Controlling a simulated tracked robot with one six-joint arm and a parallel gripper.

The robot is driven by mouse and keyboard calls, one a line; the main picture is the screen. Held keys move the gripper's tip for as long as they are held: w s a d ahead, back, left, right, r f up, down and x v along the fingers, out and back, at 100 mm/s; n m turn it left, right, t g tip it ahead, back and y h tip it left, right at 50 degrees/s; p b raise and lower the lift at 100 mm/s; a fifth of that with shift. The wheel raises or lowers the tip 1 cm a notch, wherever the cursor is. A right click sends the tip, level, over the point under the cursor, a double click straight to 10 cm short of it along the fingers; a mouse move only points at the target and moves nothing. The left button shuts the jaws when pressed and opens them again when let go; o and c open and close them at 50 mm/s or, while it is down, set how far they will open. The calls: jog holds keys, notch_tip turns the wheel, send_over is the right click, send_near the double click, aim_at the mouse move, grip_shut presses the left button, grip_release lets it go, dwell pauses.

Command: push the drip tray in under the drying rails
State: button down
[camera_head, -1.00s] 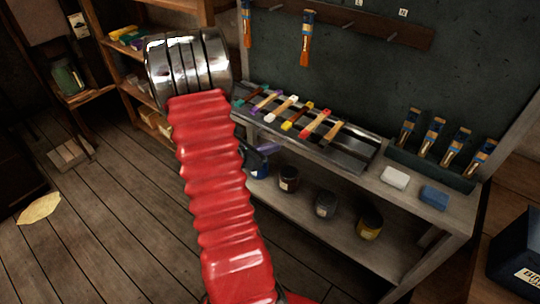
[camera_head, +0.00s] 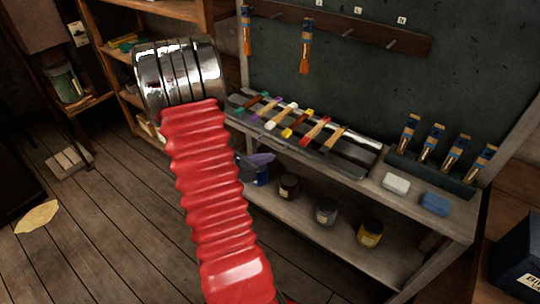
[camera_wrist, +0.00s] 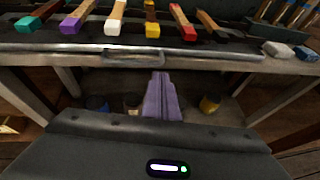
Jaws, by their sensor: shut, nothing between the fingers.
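The drip tray (camera_head: 350,168) is a long grey metal tray on the bench, below the dark drying rails (camera_head: 356,146). Several tools with coloured ends lie across the rails. In the wrist view the tray's front edge (camera_wrist: 225,52) and its bar handle (camera_wrist: 130,60) run across the upper part. My gripper (camera_wrist: 160,78) shows there as purple fingers, shut and empty, with the tips just below and close to the tray's front edge. I cannot tell whether they touch it.
Jars (camera_head: 326,211) stand on the bench's lower shelf. A white block (camera_head: 396,183), a blue block (camera_head: 435,202) and a brush holder (camera_head: 430,172) sit at the bench's right end. A dark box (camera_head: 517,262) stands at far right.

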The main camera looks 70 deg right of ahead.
jog(key=v, duration=1)
jog(key=shift+a, duration=0.25)
jog(key=shift+w, duration=0.15)
jog(key=s+a+m+y, duration=0.1)
jog(key=a+m+y, duration=0.5)
jog(key=a+m, duration=0.6)
jog(key=w+a+r+t+y, duration=0.2)
jog(key=w+a+r+t, duration=0.1)
jog(key=a, duration=0.7)
jog(key=w+a+r+t+y, duration=0.2)
jog(key=a+r+t, duration=0.3)
jog(key=a+r, duration=0.3)
jog(key=w+a+r+t+y, duration=0.1)
jog(key=w+a+r+t, duration=0.2)
jog(key=a, duration=1)
notch_tip(320, 180, up, 3)
jog(key=shift+w+a+f+t+y, duration=0.1)
jog(key=shift+w+a+t+y, duration=0.1)
jog(key=shift+w+t+y, duration=0.25)
